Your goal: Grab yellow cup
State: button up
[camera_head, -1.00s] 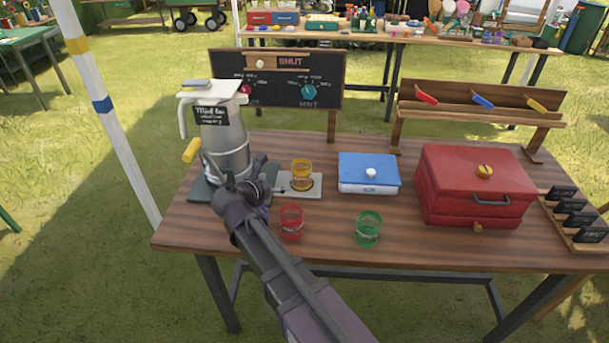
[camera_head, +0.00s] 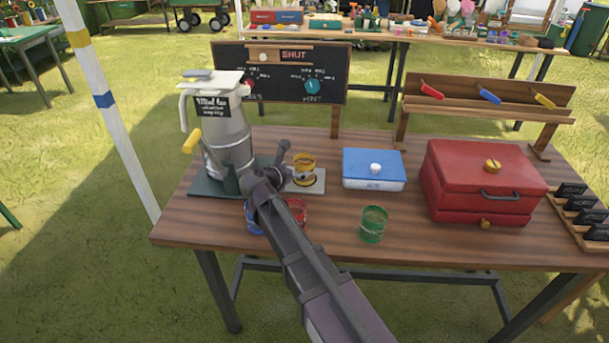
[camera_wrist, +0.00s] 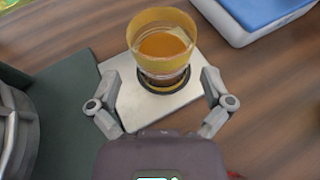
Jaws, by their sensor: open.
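The yellow cup (camera_head: 304,165) stands upright on a pale square plate (camera_head: 311,186) beside the urn. In the wrist view the yellow cup (camera_wrist: 161,38) holds amber liquid, and a dark ring on the plate (camera_wrist: 150,112) shows around its base. My gripper (camera_wrist: 160,78) is open and empty. Its fingers are spread left and right at the cup's near side, the cup lying ahead between their lines. I cannot tell whether either finger touches it. In the head view my gripper (camera_head: 284,158) is just left of the cup, partly hidden by my arm.
A silver urn (camera_head: 228,145) stands close on the left. A red cup (camera_head: 297,209) and a blue cup (camera_head: 252,218) are partly hidden by my arm. A green cup (camera_head: 373,223), blue-lidded box (camera_head: 374,167) and red chest (camera_head: 480,180) lie to the right.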

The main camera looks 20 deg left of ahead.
aim_at(298, 170)
jog(key=shift+w, duration=0.15)
jog(key=shift+f+b+x, duration=0.15)
jog(key=shift+b+x, duration=0.4)
jog(key=shift+x, duration=0.45)
jog(key=shift+f+b+x, duration=0.2)
jog(key=shift+b+x, duration=0.3)
jog(key=shift+x, duration=0.45)
jog(key=shift+w+d+f, duration=0.2)
jog(key=shift+w, duration=0.25)
jog(key=c, duration=1)
jog(key=shift+r, duration=0.2)
notch_tip(298, 170, up, 10)
jog(key=p, duration=0.9)
jog(key=shift+f+p, duration=0.15)
jog(key=shift+p, duration=0.2)
